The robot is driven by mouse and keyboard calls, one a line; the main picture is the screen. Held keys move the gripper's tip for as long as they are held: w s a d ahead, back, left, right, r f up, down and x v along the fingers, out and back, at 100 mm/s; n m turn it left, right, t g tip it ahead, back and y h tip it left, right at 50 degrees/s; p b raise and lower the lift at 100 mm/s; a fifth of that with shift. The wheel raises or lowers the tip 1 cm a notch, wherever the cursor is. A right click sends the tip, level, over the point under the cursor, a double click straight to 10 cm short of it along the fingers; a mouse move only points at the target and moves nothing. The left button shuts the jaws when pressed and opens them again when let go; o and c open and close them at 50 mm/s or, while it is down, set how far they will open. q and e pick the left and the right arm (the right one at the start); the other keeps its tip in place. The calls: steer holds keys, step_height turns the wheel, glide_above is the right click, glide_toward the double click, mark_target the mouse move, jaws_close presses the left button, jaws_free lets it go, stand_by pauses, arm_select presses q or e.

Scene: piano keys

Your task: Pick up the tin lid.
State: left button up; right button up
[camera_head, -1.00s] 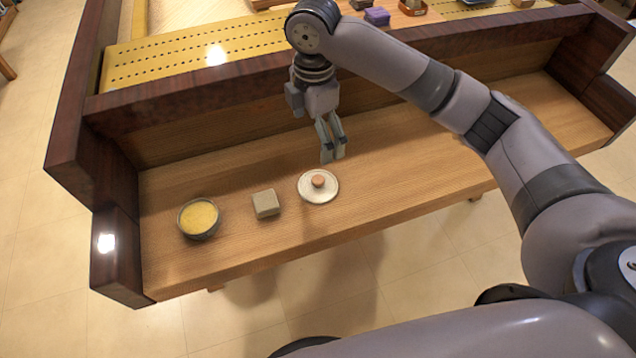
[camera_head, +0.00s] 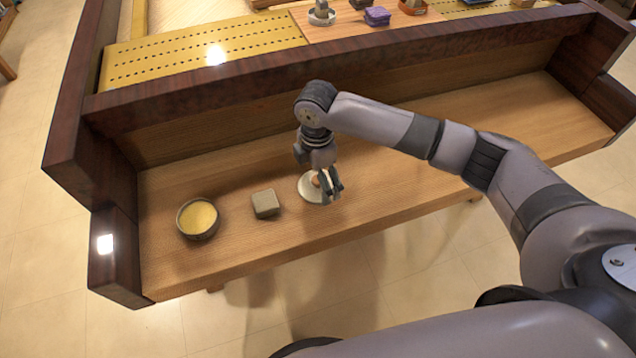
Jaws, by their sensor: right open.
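The tin lid (camera_head: 308,193) is a pale round disc with an orange-brown knob, lying flat on the wooden shelf. My right gripper (camera_head: 331,198) is open and points down over the lid. Its fingers are at the knob and hide most of it and the lid's right part. I cannot tell whether the fingers touch the knob. My left gripper is not in view.
A grey block (camera_head: 265,203) stands left of the lid, and a round bowl with yellow contents (camera_head: 198,218) is farther left. The wooden shelf (camera_head: 420,195) is clear to the right. A dark raised ledge (camera_head: 200,98) runs behind it, with several small objects above.

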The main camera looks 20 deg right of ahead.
steer(key=shift+f, duration=0.65)
steer(key=shift+c, duration=0.4)
steer(key=c, duration=0.8)
steer(key=shift+s, duration=0.25)
steer(key=c, duration=0.9)
